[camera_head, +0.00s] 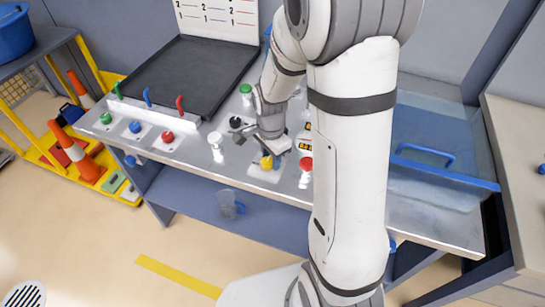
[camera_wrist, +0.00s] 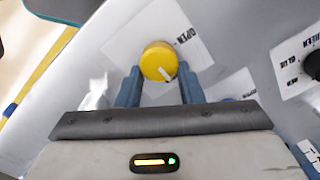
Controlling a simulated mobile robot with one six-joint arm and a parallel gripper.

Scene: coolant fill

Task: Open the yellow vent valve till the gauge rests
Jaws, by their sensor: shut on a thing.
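The yellow vent valve (camera_head: 266,162) is a round knob on a white plate near the bench's front edge. In the wrist view the yellow knob (camera_wrist: 157,58) bears a white pointer mark, which lies toward its lower right. The word OPEN is printed on the plate to the right of the knob. My gripper (camera_wrist: 160,82) has its two blue fingers on either side of the knob and is shut on it. In the head view my gripper (camera_head: 270,150) comes down over the valve from behind. I cannot make out a gauge face in either view.
A red-capped white post (camera_head: 305,171) stands close right of the valve, and a white post (camera_head: 216,147) stands left. A black round part (camera_head: 235,122) is behind left. Green, blue and red levers line a white block (camera_head: 150,112).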

